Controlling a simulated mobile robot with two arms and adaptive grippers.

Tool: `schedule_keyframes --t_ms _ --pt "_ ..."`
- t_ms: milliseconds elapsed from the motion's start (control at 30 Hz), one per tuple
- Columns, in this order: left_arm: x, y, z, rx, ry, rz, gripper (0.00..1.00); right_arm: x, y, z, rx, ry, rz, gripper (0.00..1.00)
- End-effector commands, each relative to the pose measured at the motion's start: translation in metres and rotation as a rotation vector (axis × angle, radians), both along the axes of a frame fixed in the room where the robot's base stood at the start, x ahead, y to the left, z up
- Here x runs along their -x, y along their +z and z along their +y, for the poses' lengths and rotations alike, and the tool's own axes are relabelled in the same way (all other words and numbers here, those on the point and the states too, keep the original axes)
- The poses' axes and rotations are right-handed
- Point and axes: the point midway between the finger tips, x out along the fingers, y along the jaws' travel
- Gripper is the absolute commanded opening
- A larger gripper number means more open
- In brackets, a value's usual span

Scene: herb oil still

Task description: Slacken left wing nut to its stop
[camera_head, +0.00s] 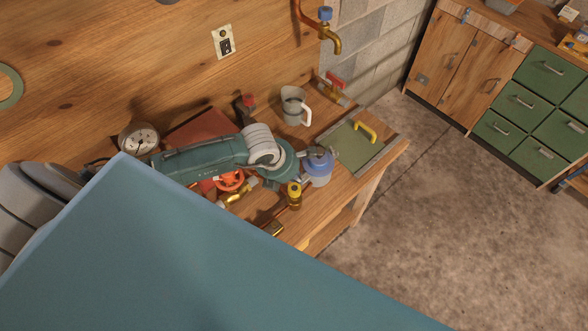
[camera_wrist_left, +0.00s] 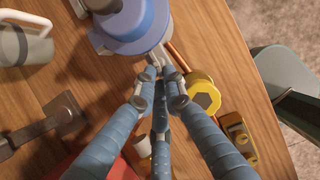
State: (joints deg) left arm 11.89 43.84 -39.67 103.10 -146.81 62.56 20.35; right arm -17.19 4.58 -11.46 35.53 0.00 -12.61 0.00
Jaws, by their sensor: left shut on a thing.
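The still pot (camera_head: 318,170) has a blue lid and stands near the right end of the wooden bench. It also shows at the top of the left wrist view (camera_wrist_left: 128,22). My left gripper (camera_wrist_left: 158,78) reaches to the pot's near side. Its blue-grey fingers are drawn together on a small metal piece (camera_wrist_left: 155,62) at the lid's edge, which appears to be the left wing nut. The fingertips cover most of it, so its turn position cannot be told. My right gripper is not in view.
A yellow knob (camera_wrist_left: 203,97) and a brass block (camera_wrist_left: 237,135) sit close to the fingers. A grey jug (camera_head: 293,106), a red-handled valve (camera_head: 335,82), an orange handwheel (camera_head: 230,180) and a gauge (camera_head: 139,139) crowd the bench. A green panel (camera_head: 352,145) with yellow handle lies right.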

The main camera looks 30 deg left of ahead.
Motion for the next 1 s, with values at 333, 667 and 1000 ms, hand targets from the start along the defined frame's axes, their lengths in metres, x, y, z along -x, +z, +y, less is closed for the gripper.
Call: schedule_keyframes --t_ms 333,667,1000 --pt "0.0083 -0.0053 -0.0096 0.011 0.054 0.018 0.00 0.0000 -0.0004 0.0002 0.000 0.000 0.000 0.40" --pt "0.0077 -0.0050 -0.0088 0.009 0.054 0.016 0.31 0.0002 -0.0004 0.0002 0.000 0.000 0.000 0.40" --pt "0.0070 -0.0040 -0.0067 0.006 0.055 0.015 0.31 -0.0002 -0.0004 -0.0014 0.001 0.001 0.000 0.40"
